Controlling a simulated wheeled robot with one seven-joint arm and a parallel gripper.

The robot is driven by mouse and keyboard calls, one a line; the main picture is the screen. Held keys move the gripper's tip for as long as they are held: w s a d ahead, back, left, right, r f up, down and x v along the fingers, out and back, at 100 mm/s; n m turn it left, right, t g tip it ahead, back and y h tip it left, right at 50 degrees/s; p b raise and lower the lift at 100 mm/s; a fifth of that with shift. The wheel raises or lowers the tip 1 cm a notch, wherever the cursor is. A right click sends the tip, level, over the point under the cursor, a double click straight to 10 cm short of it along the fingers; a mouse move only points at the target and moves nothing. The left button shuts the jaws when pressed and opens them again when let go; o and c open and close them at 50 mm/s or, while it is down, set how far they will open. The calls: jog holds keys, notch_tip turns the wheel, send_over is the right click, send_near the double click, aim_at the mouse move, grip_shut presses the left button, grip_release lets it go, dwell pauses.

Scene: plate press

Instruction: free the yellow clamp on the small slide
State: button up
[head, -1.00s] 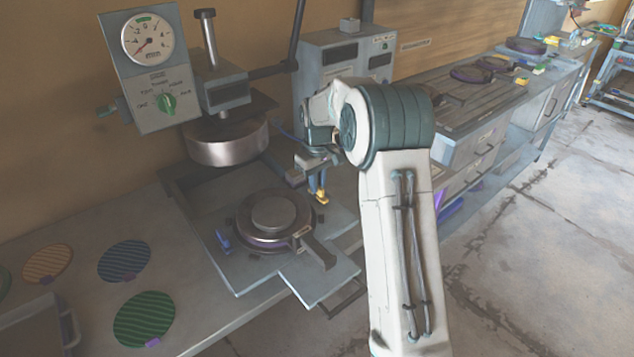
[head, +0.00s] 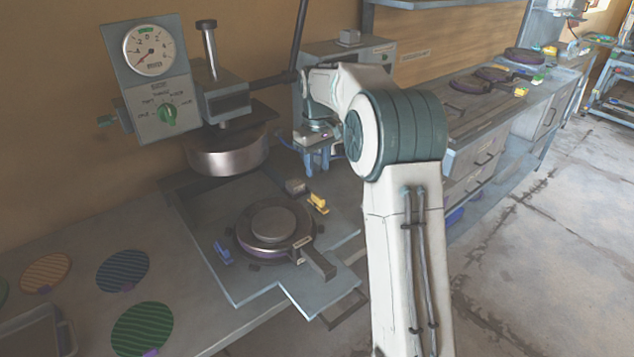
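The small slide (head: 245,285) is a grey plate under the press, carrying a round dark mould (head: 274,225) with a raised disc on top. The yellow clamp (head: 318,203) sits at the slide's far right side, beside the mould. It looks tilted, with its upper end towards the upper left; I cannot tell whether it still grips. A blue clamp (head: 223,253) sits at the slide's left side. My gripper (head: 317,168) hangs above and behind the yellow clamp, apart from it. Its blue fingers point down with a gap between them, and nothing shows between them.
The press head (head: 228,152) hangs over the slide's back, with a gauge panel (head: 155,80) at left. A grey block (head: 296,187) is just left of the yellow clamp. Striped discs (head: 123,270) lie on the bench at left. A grey cabinet (head: 395,60) stands behind my arm.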

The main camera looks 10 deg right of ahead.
jog(key=shift+r, duration=2.2)
